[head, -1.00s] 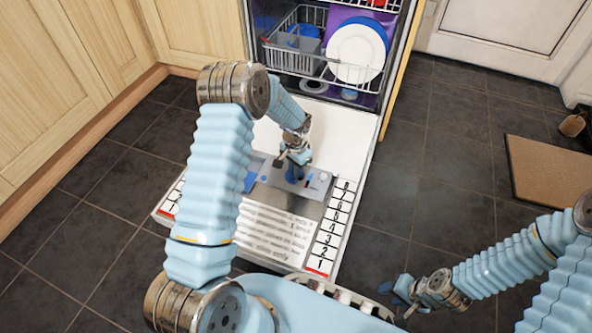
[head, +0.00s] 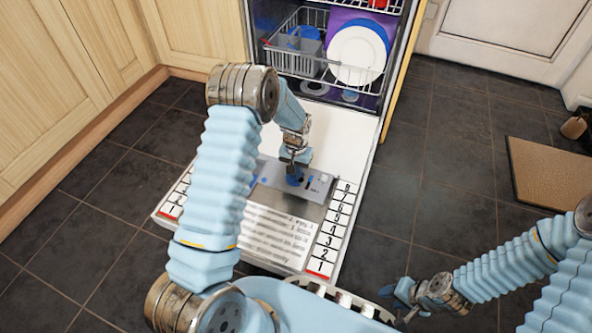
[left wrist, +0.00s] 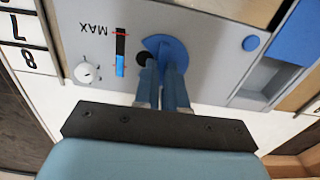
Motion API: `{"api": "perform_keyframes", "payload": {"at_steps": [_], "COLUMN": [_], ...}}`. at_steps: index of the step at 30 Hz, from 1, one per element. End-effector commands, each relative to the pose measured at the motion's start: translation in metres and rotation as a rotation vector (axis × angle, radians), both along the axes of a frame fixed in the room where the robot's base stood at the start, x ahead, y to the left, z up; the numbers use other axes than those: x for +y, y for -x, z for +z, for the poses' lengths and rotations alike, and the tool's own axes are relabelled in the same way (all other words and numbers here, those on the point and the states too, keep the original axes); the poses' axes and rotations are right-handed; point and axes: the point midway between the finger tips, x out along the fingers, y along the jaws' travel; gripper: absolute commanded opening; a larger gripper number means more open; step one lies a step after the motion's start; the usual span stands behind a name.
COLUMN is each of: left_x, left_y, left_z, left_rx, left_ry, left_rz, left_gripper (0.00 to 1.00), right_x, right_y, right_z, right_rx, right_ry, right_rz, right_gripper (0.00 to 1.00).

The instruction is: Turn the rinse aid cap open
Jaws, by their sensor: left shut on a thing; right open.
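The rinse aid cap is a round blue knob on the grey dispenser panel (head: 319,184) of the lowered dishwasher door. In the left wrist view the cap (left wrist: 165,45) shows beyond my fingertips, with its lower part hidden by them. My left gripper (head: 296,175) reaches down onto the cap from above. In the left wrist view its two blue fingers (left wrist: 164,72) are close together, shut on the cap's raised middle. My right gripper (head: 396,299) is open and empty over the floor, right of the door.
A MAX level strip (left wrist: 120,52) and a white dial (left wrist: 87,72) sit beside the cap. A blue button (left wrist: 251,43) is on the other side. The loaded lower rack (head: 315,62) stands behind. Bare floor lies right of the door, with a doormat (head: 548,180) further right.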

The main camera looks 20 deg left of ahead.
Motion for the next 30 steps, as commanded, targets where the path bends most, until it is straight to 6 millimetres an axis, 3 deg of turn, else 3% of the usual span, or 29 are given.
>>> {"api": "perform_keyframes", "payload": {"at_steps": [7, 8, 9, 13, 23, 26, 30], "left_x": [0.000, 0.000, 0.000, 0.000, 0.000, 0.000, 0.000], "left_y": [-0.001, -0.001, -0.001, -0.001, -0.001, -0.001, -0.001], "left_z": [0.001, 0.001, 0.001, 0.000, 0.005, 0.019, 0.052], "left_rx": [-0.004, -0.004, -0.004, -0.003, -0.002, -0.003, -0.005], "left_ry": [0.001, 0.001, 0.001, 0.001, 0.001, 0.000, 0.001], "left_rz": [0.003, 0.003, 0.003, 0.002, 0.001, 0.000, 0.000], "left_gripper": [0.00, 0.12, 0.18, 0.36, 0.36, 0.36, 0.36], "right_x": [0.000, 0.000, 0.000, 0.000, 0.000, 0.000, 0.000], "right_y": [0.000, 0.000, 0.000, 0.000, 0.000, 0.000, 0.001], "right_z": [0.000, 0.000, 0.000, 0.000, 0.002, 0.006, 0.014], "right_rx": [0.000, 0.000, 0.000, 0.000, 0.000, 0.001, 0.002], "right_ry": [0.000, 0.000, 0.000, 0.000, 0.000, 0.000, 0.000], "right_rz": [0.000, 0.000, 0.000, 0.000, 0.000, 0.000, 0.002], "right_gripper": [0.43, 0.43, 0.43, 0.43, 0.43, 0.43, 0.43]}}
